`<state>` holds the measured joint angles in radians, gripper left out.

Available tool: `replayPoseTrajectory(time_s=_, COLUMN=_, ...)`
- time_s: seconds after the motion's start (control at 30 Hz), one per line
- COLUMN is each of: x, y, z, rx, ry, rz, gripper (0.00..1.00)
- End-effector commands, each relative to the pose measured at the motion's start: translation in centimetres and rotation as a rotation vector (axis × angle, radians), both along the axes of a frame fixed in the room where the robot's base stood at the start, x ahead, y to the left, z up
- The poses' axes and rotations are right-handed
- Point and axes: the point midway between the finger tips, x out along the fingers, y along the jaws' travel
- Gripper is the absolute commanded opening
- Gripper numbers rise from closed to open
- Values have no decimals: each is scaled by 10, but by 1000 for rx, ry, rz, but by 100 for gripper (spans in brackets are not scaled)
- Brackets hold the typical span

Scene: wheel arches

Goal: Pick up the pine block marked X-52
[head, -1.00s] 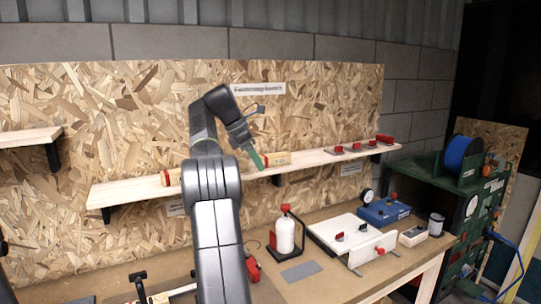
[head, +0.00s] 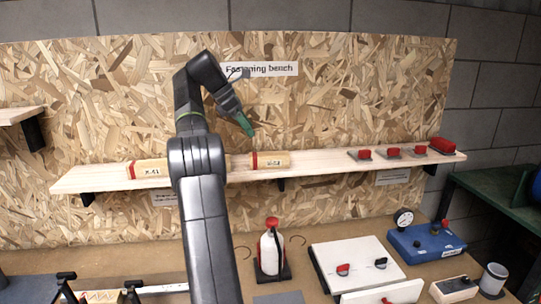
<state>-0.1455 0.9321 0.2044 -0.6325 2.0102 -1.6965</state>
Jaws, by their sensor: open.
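Two pine blocks with red bands lie on the long wooden shelf (head: 335,165). The left pine block (head: 153,169) has a small label that I cannot read for sure. The right pine block (head: 272,160) has a label that may read X-52, but it is too small to be certain. My arm hides part of the shelf between them. My gripper (head: 247,127), with green fingers, is open and empty. In the picture it is just above and left of the right block, apart from it.
Several red-topped pieces (head: 393,152) stand on the shelf's right part. The chipboard wall (head: 350,100) is behind. On the bench below stand a white bottle with a red cap (head: 270,250), a white board (head: 355,262) and a blue box with a gauge (head: 425,243).

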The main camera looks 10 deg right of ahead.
Motion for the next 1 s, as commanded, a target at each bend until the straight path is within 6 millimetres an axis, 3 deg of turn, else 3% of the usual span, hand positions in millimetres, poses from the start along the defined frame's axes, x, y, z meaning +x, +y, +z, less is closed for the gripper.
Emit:
replayPoseTrajectory(time_s=0.27, x=0, y=-7, z=-11, rx=-1, ry=3, rz=1, gripper=68)
replayPoseTrajectory(time_s=0.7, x=-1, y=-40, z=-63, rx=1, ry=5, rz=-2, gripper=68)
replayPoseTrajectory(time_s=1.0, x=-2, y=-51, z=-80, rx=1, ry=4, rz=-1, gripper=68)
